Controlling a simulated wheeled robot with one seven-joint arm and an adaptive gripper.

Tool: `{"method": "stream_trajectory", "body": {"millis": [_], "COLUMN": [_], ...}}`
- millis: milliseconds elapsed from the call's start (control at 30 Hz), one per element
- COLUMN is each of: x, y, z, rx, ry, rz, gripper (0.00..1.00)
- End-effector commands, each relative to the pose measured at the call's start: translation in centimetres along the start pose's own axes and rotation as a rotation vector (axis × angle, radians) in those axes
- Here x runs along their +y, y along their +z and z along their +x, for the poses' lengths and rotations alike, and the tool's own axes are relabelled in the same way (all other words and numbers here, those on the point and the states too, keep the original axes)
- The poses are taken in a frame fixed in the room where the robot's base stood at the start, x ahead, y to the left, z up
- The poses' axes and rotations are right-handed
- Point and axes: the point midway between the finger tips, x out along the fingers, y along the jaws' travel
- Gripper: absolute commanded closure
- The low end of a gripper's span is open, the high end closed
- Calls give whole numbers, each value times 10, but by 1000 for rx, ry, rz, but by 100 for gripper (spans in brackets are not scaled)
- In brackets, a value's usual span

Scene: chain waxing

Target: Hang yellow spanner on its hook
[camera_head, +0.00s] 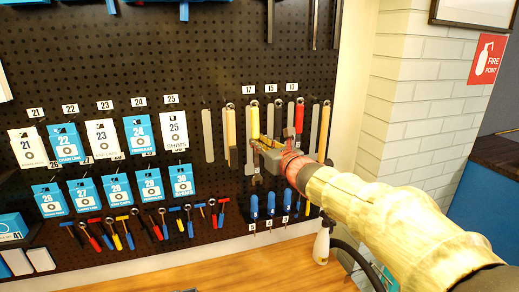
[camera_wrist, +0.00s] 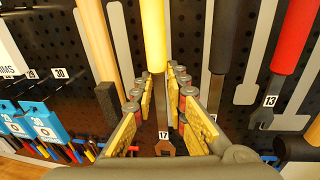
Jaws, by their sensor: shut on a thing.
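The yellow spanner (camera_head: 255,122) hangs upright in front of the black pegboard, below the number 17 label (camera_head: 249,88). In the wrist view its yellow handle (camera_wrist: 153,35) is at the top and its open-jaw end (camera_wrist: 166,146) points down. My gripper (camera_head: 268,157) is around its shaft, with yellow-padded fingers on both sides in the wrist view (camera_wrist: 158,95). It is shut on the spanner. Whether the spanner's top is on its hook is too small to tell, and the gripper covers part of the shaft.
A red spanner (camera_head: 299,116) hangs to the right, a dark-handled one (camera_wrist: 222,35) between. Blue screwdrivers (camera_head: 271,204) hang below. A spray bottle (camera_head: 322,243) stands on the wooden bench (camera_head: 230,272).

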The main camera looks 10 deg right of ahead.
Motion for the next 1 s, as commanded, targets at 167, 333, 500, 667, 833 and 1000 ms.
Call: {"method": "stream_trajectory", "body": {"millis": [167,333,500,667,833,1000], "x": [0,0,0,0,-1,-1], "y": [-2,-1,-2,-1,0,0], "z": [2,3,4,5,5,5], "rx": [-17,-31,-42,-49,-52,-52], "ry": [1,1,2,2,2,2], "rz": [-3,-5,-7,-8,-9,-9], "gripper": [100,100,100,100,100,100]}}
